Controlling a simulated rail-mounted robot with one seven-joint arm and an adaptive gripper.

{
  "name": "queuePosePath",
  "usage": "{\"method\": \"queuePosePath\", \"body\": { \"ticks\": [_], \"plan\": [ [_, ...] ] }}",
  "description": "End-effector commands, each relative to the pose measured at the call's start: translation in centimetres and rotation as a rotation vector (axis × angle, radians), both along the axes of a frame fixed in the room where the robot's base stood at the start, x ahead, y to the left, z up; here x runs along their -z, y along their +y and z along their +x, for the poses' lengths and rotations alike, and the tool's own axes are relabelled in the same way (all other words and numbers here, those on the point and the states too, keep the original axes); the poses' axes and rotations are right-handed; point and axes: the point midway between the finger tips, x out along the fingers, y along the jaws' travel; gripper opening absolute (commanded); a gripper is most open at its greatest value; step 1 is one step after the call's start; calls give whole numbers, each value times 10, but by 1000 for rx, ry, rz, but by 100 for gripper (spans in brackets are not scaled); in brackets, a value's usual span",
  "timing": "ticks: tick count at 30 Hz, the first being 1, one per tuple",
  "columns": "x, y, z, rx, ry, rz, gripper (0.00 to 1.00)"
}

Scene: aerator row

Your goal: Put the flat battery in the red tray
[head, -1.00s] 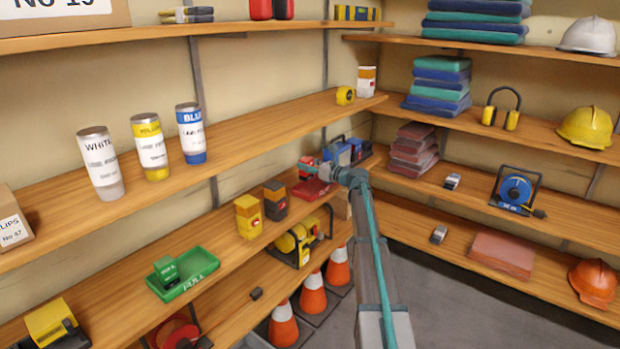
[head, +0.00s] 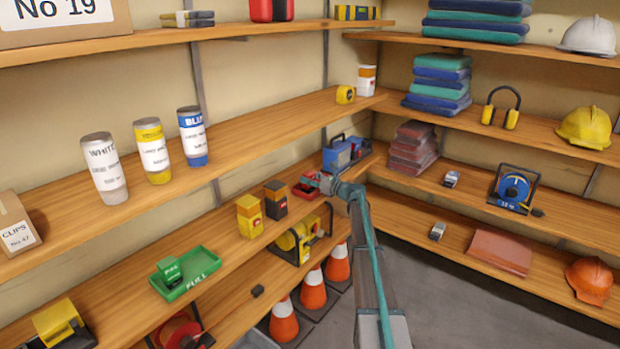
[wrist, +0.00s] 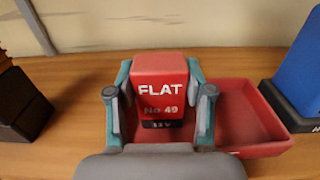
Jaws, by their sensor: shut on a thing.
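The flat battery (wrist: 158,70) is a red block marked FLAT No 49 in the wrist view. My gripper (wrist: 160,85) is shut on it, one finger on each side. The red tray (wrist: 250,112) shows behind, below and to the right of the battery, which is at the tray's left part. I cannot tell whether its base touches the tray floor. In the head view my gripper (head: 322,182) is at the red tray (head: 303,192) on the middle left shelf, and partly hides it and the battery.
A dark block (wrist: 22,103) stands left of the tray and a blue box (wrist: 297,75) right. Yellow (head: 249,216) and dark (head: 276,200) blocks stand nearer on this shelf, then a green tray (head: 205,263) holding a green block (head: 169,271). A shelf (head: 250,120) runs above.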

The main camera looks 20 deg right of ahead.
Motion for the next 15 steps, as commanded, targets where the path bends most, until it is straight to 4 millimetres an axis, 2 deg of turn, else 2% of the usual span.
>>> {"method": "queuePosePath", "body": {
  "ticks": [6,7,11,15],
  "plan": [
    [3,0,0,0,0,1,10],
    [4,0,0,0,0,0,53],
    [3,0,0,0,0,0,75],
    [3,0,0,0,0,0,77]
  ]
}}
